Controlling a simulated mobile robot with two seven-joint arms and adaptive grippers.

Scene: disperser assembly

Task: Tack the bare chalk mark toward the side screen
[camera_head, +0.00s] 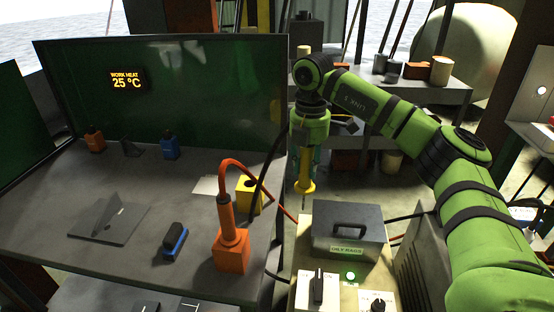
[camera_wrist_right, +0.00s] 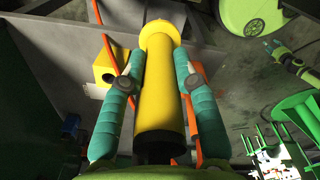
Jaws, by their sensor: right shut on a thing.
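My right gripper (camera_head: 303,165) is shut on a yellow cylindrical tool (camera_head: 304,187), whose thin dark tip points down beside the table's right edge. In the right wrist view the teal fingers (camera_wrist_right: 157,85) flank the yellow barrel (camera_wrist_right: 160,100). A dark plate with an upright fin (camera_head: 105,221) lies on the table at left, well apart from the tool. No chalk mark can be made out. A dark green screen (camera_head: 190,90) stands behind the table; another (camera_head: 15,120) stands at far left. A small green arm end (camera_wrist_right: 290,62), probably my left gripper, shows in the wrist view; its jaws are unclear.
An orange block with a hose (camera_head: 232,250), a yellow block (camera_head: 249,196) and a blue-black block (camera_head: 174,242) stand on the grey table (camera_head: 140,270). A grey lidded box (camera_head: 348,232) stands at right. The table's middle is mostly free.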

